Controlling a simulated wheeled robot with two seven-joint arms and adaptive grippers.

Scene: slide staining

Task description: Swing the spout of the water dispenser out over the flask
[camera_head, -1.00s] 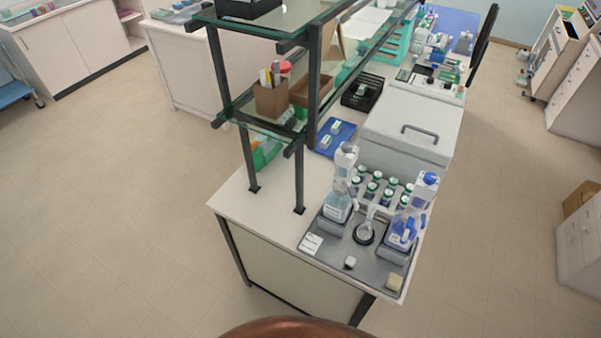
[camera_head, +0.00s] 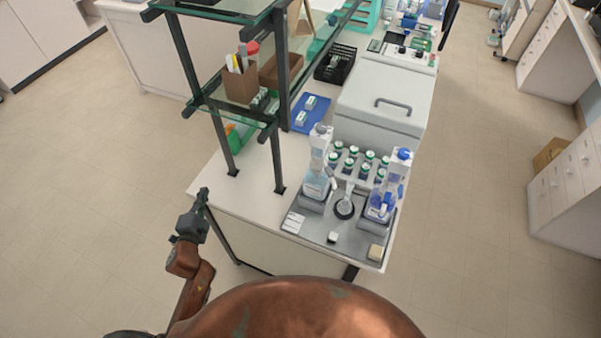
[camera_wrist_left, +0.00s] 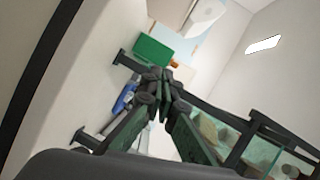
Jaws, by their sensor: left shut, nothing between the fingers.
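The water dispenser (camera_head: 317,182) holds clear pale-blue liquid and has a whitish top; it stands upright on the left block of the grey tray (camera_head: 322,231). Its spout is too small to make out clearly. The small clear flask (camera_head: 345,203) stands in a black ring to the right of the dispenser. My left gripper (camera_head: 204,191) is shut and empty, left of the bench's front corner and well apart from the dispenser. Its closed fingers (camera_wrist_left: 155,76) also show in the left wrist view. My right gripper is not in view.
A second dispenser with dark blue liquid (camera_head: 381,205) stands right of the flask. Several green-capped bottles (camera_head: 352,160) are behind. Dark shelf posts (camera_head: 278,165) rise left of the tray. A white label card (camera_head: 293,222) and a beige block (camera_head: 376,252) lie at the tray's front.

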